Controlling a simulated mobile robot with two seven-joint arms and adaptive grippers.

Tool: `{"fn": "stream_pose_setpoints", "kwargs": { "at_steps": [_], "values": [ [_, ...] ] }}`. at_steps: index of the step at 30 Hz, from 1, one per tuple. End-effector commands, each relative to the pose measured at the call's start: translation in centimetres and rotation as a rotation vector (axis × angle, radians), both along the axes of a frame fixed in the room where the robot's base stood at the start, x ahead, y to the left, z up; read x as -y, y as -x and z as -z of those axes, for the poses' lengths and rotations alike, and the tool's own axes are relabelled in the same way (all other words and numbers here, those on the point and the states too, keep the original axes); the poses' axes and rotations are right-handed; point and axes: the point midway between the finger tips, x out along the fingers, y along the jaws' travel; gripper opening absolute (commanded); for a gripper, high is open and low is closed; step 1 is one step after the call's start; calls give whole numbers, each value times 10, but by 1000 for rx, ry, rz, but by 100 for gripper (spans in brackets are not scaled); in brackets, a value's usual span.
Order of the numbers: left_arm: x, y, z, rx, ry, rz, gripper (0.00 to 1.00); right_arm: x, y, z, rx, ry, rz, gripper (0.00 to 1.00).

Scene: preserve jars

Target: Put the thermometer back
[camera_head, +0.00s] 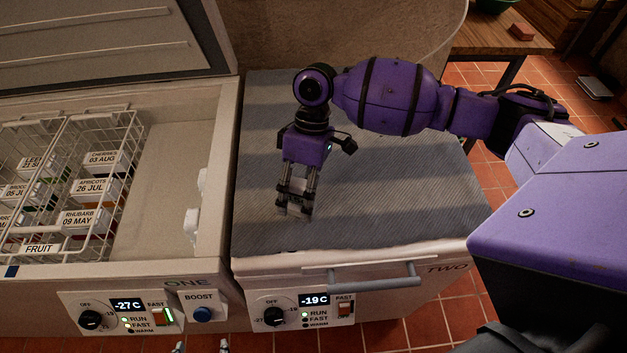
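I cannot pick out the thermometer for certain. Small white fittings (192,222) sit on the right inner wall of the open freezer ONE (222,150); whether one is the thermometer or its holder is unclear. My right gripper (294,211) points down over the grey ribbed lid (390,195) of freezer TWO, near its front left part. Its fingers stand apart with nothing clearly seen between them. Two fingertips of my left gripper (201,347) show at the bottom edge, apart, in front of the freezers; the rest of it is out of view.
Wire baskets (125,122) with labelled packs fill the left of freezer ONE; its right side is bare. A front handle (372,283) and control panels (303,311) stick out. A wooden table (490,35) stands at the back right.

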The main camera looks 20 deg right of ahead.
Motion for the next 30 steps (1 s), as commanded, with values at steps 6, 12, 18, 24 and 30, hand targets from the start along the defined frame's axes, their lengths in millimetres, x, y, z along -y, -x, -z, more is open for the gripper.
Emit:
{"fn": "stream_pose_setpoints", "kwargs": {
  "at_steps": [6,12,18,24,30],
  "values": [
    [-1,0,-1,1,-1,0,65,11,-16,-41,10,1,0,65],
    [-1,0,-1,1,-1,0,65,21,-28,-79,9,0,0,65],
    [-1,0,-1,0,-1,0,65,26,-35,-100,6,0,-1,65],
    [-1,1,-1,0,-1,0,65,28,-36,-104,4,0,-1,65],
    [-1,1,-1,0,-1,0,65,28,-36,-104,5,0,-1,65]
  ]
}}
